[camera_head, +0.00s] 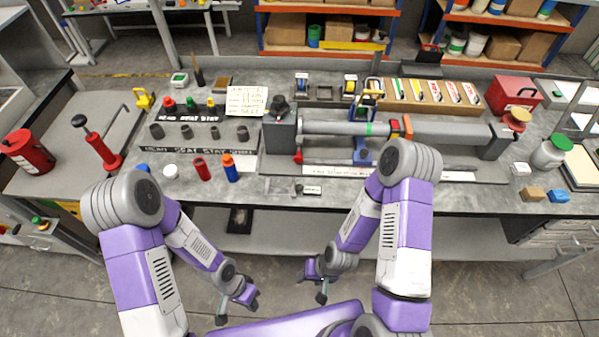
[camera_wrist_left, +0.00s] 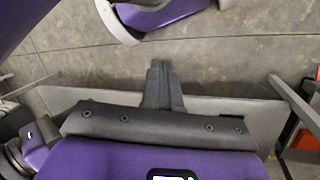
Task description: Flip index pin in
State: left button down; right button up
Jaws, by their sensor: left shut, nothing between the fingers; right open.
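My right gripper (camera_head: 314,286) is open in front of the bench. Both are well apart from the fixture.
The workbench (camera_head: 400,199) spans the view. A red hand tool (camera_head: 103,150) stands at left. Floor between bench and me is clear.

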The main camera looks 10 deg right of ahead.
pick_arm(q)
jog(key=w+a+r+m+t+y+b, duration=0.15)
jog(key=a+m+y, duration=0.35)
jog(key=m+y, duration=0.5)
jog(key=w+d+r+m+t+b, duration=0.35)
jog(key=w+r+m+t, duration=0.45)
jog(key=w+m+t, duration=0.35)
jog(key=d+r+m+t+h, duration=0.4)
jog(key=d+r+m+h, duration=0.1)
jog(key=d, duration=0.4)
jog(key=w+d+r+m+t+h, duration=0.1)
jog(key=d+r+m+t+h, duration=0.2)
jog(key=d, duration=0.7)
notch_tip(320, 180, up, 4)
jog(key=m+h, duration=0.2)
jog(key=h, duration=0.1)
jog(key=shift+w+f+t+b, duration=0.15)
jog(key=shift+t+b, duration=0.15)
jog(key=shift+t, duration=0.1)
